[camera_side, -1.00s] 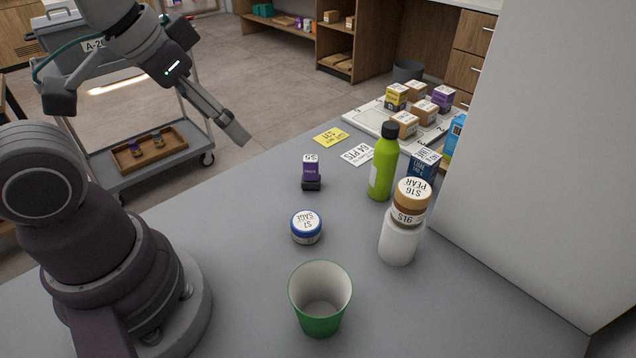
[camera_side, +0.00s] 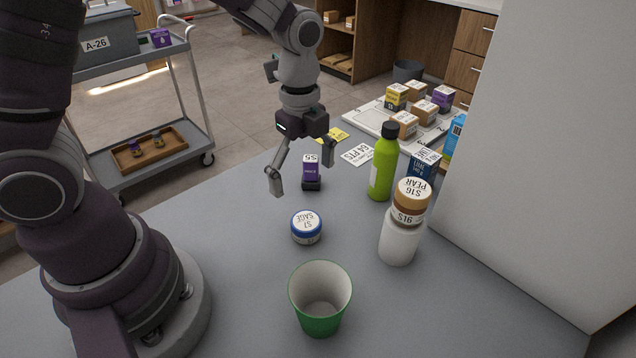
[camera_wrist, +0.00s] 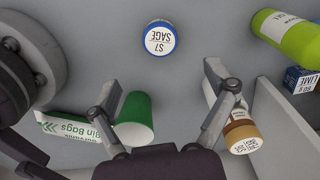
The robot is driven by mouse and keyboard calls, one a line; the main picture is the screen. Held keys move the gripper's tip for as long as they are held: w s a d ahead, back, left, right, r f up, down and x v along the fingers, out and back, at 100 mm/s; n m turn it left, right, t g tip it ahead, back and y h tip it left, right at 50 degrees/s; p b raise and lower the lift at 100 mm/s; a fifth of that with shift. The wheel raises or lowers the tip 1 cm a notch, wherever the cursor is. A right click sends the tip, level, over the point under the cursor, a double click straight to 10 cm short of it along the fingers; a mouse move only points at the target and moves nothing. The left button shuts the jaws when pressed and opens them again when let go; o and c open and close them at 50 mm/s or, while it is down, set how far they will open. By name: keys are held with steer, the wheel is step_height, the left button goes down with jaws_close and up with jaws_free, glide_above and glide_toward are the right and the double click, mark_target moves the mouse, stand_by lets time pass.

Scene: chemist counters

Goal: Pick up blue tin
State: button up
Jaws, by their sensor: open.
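The blue tin (camera_side: 306,228) is a small round tin with a blue rim and a white top reading S7 SAGE. It stands upright on the grey counter. In the wrist view the blue tin (camera_wrist: 160,39) is at the upper middle, beyond and between the fingertips. My gripper (camera_side: 302,172) hangs above the counter, pointing down, behind and above the tin in the side view. Its fingers are spread, empty and apart from the tin. In the wrist view my gripper (camera_wrist: 160,76) is open too.
A green cup (camera_side: 320,300) is in front. A green bottle (camera_side: 384,165) and an S16 jar (camera_side: 411,200) on a white container (camera_side: 399,240) stand right. The counter left of the tin is clear.

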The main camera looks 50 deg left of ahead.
mark_target(306, 220)
step_height(306, 220, down, 10)
steer(key=shift+f, duration=0.15)
steer(key=c, duration=1.2)
